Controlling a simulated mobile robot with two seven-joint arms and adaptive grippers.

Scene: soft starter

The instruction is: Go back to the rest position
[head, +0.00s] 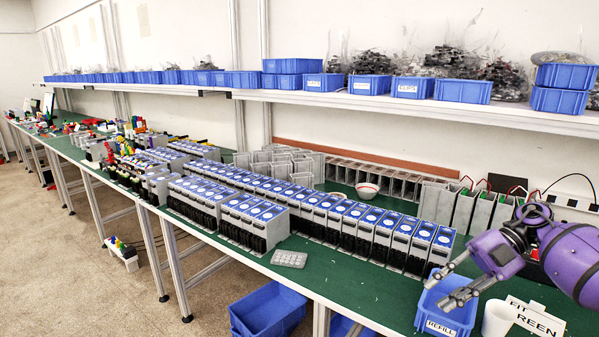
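My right gripper (440,292) is at the lower right, at the end of a purple arm that comes in from the right. Its two fingers point left and are spread apart with nothing between them. In the picture they overlap a small blue bin (447,322) labelled REFILL; I cannot tell the height between them. My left gripper is not in view.
Rows of soft starters with blue tops (262,210) fill the middle of the long green bench (340,280). A grey keypad-like piece (289,259) lies in front. A shelf (385,101) with blue bins runs above.

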